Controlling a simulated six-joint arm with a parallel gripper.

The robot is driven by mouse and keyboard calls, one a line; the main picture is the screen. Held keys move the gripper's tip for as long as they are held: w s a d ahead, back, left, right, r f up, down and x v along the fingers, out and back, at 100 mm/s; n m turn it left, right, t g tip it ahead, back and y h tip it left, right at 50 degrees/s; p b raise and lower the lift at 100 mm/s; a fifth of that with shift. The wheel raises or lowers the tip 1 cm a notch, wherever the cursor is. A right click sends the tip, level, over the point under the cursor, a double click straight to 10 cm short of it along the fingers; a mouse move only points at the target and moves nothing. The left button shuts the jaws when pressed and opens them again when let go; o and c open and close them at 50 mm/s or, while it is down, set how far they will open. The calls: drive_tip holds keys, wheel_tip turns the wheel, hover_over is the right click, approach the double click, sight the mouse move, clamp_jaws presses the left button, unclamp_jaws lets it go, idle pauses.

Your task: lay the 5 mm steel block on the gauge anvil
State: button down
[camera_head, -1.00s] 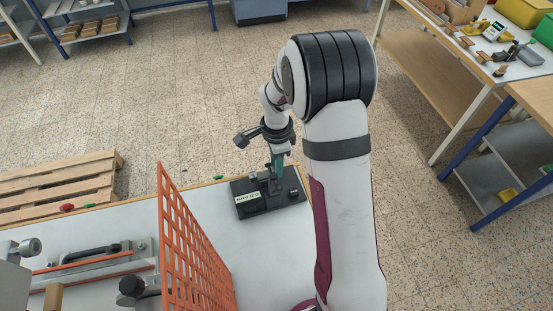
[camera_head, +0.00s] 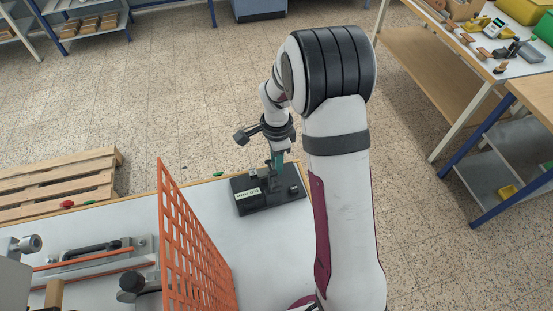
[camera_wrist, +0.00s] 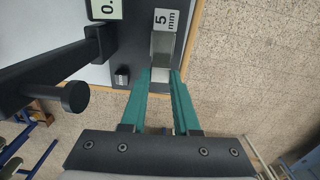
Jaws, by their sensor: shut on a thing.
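In the head view my gripper (camera_head: 279,160) is over the dark gauge base (camera_head: 268,204) at the table's far edge. The block is hidden there. I cannot tell whether it touches the base. The gauge display (camera_wrist: 105,8) is cut off at the top of the wrist view. The anvil cannot be made out clearly.
A black arm with a round knob (camera_wrist: 75,97) is left of the fingers in the wrist view. A small dark block (camera_wrist: 122,76) sits near them. An orange mesh panel (camera_head: 195,248) stands left of the gauge. White tabletop (camera_head: 262,255) in front is clear.

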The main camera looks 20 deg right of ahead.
drive_tip(key=c, duration=0.6)
unclamp_jaws()
wheel_tip(320, 180, up, 16)
drive_tip(key=s+a+n, duration=0.1)
drive_tip(key=s+n, duration=0.3)
drive_tip(key=s, duration=0.5)
drive_tip(key=s+a+n+y, duration=0.1)
drive_tip(key=s+n, duration=0.3)
drive_tip(key=s, duration=0.5)
drive_tip(key=s+a+n, duration=0.3)
drive_tip(key=s, duration=0.6)
drive_tip(key=shift+s+a+r+n+y, duration=0.1)
drive_tip(key=shift+a+n+y, duration=0.05)
drive_tip(key=shift+n+y, duration=0.25)
